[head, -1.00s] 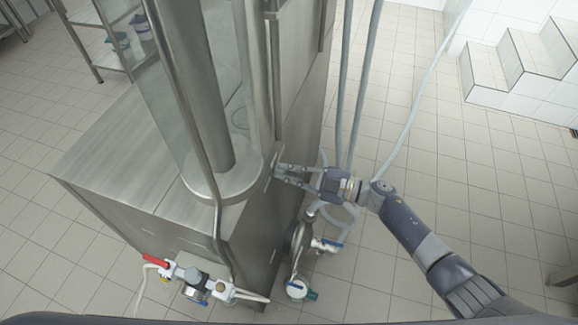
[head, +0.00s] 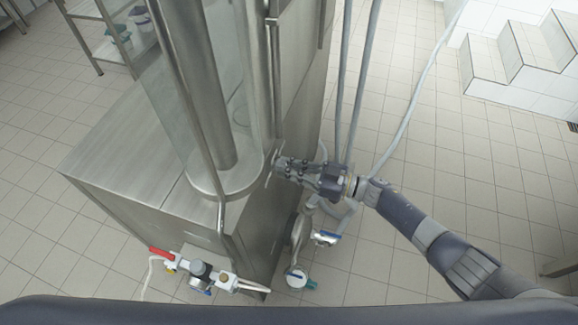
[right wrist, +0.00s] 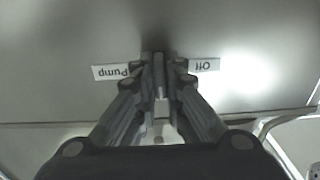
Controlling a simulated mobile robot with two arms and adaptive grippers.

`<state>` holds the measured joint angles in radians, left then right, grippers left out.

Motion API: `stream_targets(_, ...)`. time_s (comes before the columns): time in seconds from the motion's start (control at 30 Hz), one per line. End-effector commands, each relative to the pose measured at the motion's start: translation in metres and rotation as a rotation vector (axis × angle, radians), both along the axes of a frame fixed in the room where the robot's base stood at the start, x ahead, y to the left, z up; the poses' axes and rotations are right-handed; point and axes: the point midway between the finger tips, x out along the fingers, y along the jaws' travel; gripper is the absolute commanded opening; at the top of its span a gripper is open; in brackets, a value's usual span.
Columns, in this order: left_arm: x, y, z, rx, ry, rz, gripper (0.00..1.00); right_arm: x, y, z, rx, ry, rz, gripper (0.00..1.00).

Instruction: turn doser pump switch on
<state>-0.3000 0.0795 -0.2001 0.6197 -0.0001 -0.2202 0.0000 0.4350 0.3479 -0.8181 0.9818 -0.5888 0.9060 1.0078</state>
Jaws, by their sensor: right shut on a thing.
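The doser pump switch (right wrist: 159,76) is on a steel panel, between an upside-down "Pump" label (right wrist: 111,72) and an upside-down "Off" label (right wrist: 204,65). My right gripper (right wrist: 160,62) is shut on the switch, and its fingers hide most of it. In the head view my right gripper (head: 278,166) reaches in from the right and touches the right side of the steel machine (head: 122,152). The switch itself is too hidden there to tell its position. My left gripper is not in view.
A glass cylinder with steel rods stands on the machine beside the gripper. Grey hoses (head: 357,88) hang just behind my right wrist. White steps (head: 510,62) are far right. Tiled floor (head: 440,170) is clear.

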Motion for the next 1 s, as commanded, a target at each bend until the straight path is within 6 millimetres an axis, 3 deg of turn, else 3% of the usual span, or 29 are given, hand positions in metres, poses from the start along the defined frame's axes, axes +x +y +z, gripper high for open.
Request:
stream_targets(0.47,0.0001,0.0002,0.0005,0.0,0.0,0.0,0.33,0.0001,-0.0003,-0.0002,0.005,0.016,-0.001,0.0)
stream_targets(0.5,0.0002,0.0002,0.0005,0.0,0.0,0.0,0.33,0.0001,-0.0003,-0.0002,0.005,0.016,-0.001,0.14)
stream_targets(0.57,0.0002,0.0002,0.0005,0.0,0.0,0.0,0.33,0.0001,-0.0003,-0.0001,0.005,0.016,-0.001,0.28)
stream_targets(0.6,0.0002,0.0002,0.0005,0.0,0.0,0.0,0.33,0.0001,-0.0003,-0.0001,0.005,0.015,-0.001,0.3)
stream_targets(1.0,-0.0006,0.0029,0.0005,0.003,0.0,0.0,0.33,-0.0019,-0.006,-0.0005,0.003,0.014,-0.001,0.3)
